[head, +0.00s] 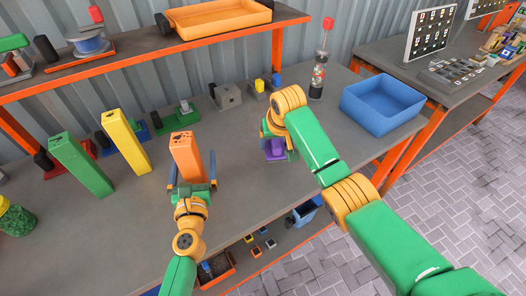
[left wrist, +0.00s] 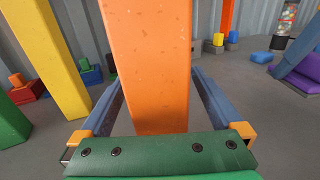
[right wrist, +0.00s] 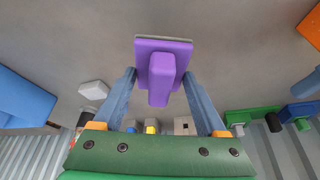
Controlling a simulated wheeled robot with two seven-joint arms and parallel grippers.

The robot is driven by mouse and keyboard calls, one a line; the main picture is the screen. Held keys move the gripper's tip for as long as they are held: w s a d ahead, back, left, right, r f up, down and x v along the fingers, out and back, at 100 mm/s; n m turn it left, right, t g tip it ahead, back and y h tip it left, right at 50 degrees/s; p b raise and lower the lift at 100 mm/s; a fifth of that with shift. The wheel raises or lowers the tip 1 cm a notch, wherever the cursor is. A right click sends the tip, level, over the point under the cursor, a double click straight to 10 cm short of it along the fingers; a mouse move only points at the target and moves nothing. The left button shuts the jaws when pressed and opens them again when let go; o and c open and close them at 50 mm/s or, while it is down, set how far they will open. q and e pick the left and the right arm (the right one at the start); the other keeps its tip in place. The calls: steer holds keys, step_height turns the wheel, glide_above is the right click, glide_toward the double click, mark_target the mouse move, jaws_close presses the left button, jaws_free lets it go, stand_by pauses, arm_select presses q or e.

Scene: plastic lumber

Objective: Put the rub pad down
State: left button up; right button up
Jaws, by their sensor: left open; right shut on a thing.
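The rub pad is a purple block with a raised grip and a thin grey layer along one edge (right wrist: 163,62). My right gripper (right wrist: 158,88) is shut on its grip. In the head view the purple pad (head: 275,152) shows low over the table under my right arm, partly hidden by it. I cannot tell if it touches the tabletop. My left gripper (head: 193,186) is open, with its fingers on both sides of an upright orange beam (head: 187,156). The left wrist view shows the orange beam (left wrist: 148,65) between the fingers, with the purple pad at the right edge (left wrist: 303,76).
Green (head: 80,163) and yellow (head: 126,141) beams stand at the left. A blue bin (head: 382,106) and a clear bottle (head: 318,75) stand at the right. Small blocks line the back. The grey table (head: 235,150) is bare between the grippers.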

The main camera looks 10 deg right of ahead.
mark_target(277, 147)
step_height(277, 147, down, 6)
steer(key=shift+r, duration=0.2)
steer(key=o, duration=1.4)
steer(key=shift+f, duration=0.15)
steer(key=v, duration=1.2)
